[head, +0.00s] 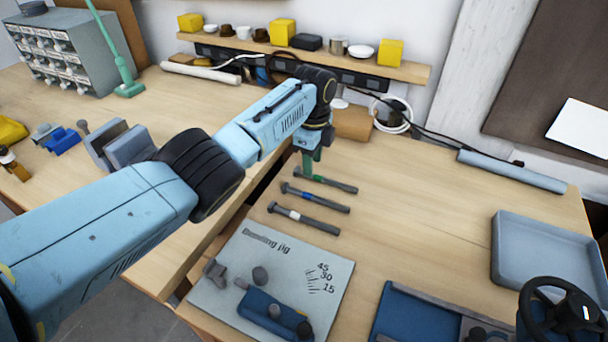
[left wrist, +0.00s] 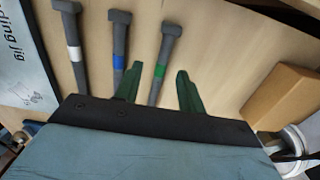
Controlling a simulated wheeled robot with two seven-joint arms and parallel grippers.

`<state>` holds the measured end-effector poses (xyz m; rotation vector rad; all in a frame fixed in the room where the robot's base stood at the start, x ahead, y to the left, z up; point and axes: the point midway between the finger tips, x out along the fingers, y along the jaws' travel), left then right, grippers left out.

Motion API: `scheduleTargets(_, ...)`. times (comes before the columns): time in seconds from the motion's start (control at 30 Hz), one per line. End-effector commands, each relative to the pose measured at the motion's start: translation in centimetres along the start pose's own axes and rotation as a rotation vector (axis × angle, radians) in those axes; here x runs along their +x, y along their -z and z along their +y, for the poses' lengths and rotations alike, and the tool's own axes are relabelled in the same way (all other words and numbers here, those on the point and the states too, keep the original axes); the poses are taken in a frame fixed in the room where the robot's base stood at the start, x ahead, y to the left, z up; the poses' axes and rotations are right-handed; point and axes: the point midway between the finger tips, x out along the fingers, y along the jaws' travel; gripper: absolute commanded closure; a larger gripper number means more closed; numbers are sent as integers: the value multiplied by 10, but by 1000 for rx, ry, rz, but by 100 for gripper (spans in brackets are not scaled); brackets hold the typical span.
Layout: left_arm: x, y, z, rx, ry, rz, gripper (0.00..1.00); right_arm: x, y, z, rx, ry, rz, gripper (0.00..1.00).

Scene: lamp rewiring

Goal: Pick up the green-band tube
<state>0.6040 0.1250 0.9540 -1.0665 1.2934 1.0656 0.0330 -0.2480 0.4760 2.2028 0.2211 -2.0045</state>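The green-band tube (head: 333,182) is a dark grey rod with a thicker head, lying on the wooden bench, farthest back of three tubes. The blue-band tube (head: 322,199) and the white-band tube (head: 308,220) lie in front of it. My left gripper (head: 309,168) points down at the left end of the green-band tube. In the left wrist view its green fingers (left wrist: 160,70) are apart, with the green-band tube (left wrist: 165,60) lined up in the gap. The tube's near end is hidden by the gripper body. I cannot tell if the fingers touch it.
A bending jig board (head: 330,277) lies in front of the tubes. A grey-blue tray (head: 548,253) sits at right, with a black handwheel (head: 560,312) before it. A brown box (head: 352,124) stands behind my gripper. The bench between tubes and tray is clear.

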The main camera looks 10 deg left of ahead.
Motion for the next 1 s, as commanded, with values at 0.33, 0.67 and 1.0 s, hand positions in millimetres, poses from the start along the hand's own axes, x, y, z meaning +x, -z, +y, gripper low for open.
scheduleTargets(0.33,40,1,-4,0,-1,0,61,19,-2,1,0,-1,0,64)
scheduleTargets(0.67,40,1,-4,1,0,0,70,18,-2,1,-1,-1,-1,64)
scheduleTargets(1.0,40,1,-4,0,0,0,100,18,-2,1,-1,-1,-2,64)
